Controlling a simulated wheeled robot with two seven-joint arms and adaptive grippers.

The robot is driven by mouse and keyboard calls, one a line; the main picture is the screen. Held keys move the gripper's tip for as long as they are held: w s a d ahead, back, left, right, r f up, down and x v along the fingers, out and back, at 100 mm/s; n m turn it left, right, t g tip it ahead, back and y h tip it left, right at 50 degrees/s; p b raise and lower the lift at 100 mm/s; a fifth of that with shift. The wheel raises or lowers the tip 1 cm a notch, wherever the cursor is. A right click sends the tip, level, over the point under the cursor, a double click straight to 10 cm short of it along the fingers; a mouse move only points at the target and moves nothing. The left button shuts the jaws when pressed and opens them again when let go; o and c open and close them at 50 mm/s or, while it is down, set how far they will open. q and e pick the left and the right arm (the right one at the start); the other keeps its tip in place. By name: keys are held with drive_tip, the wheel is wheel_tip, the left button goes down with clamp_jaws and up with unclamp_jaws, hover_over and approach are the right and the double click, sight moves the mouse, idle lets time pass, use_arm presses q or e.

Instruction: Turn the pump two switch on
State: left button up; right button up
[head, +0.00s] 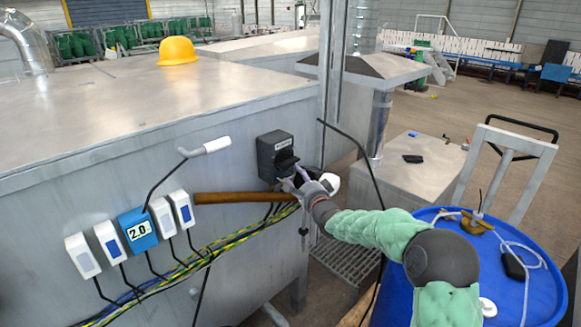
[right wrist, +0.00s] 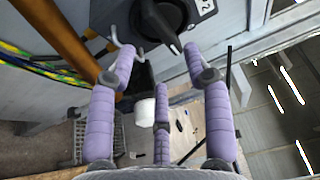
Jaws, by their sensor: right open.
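The pump two switch (head: 273,152) is a dark grey box with a black knob, mounted at the right end of the metal tank's side wall. In the right wrist view the switch (right wrist: 160,18) is cut off at the top edge, with a "2" on its label. Its knob handle slants down to the right. My right gripper (head: 289,180) is just in front of and below the switch. In the right wrist view its purple fingers (right wrist: 153,47) are spread open, with the tips either side of the knob; I cannot tell whether they touch it. My left gripper is out of view.
A brown pipe (head: 240,198) and bundled cables run along the wall left of the switch. A white-handled lever (head: 205,147) and a blue "2.0" display (head: 138,230) are further left. A blue barrel (head: 545,285) stands at the right. A yellow helmet (head: 176,51) lies on the tank.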

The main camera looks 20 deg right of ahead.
sight(290, 167)
drive_tip(key=shift+w+d+r, duration=0.1)
drive_tip(key=shift+w+d, duration=0.05)
drive_tip(key=shift+w, duration=3.85)
clamp_jaws()
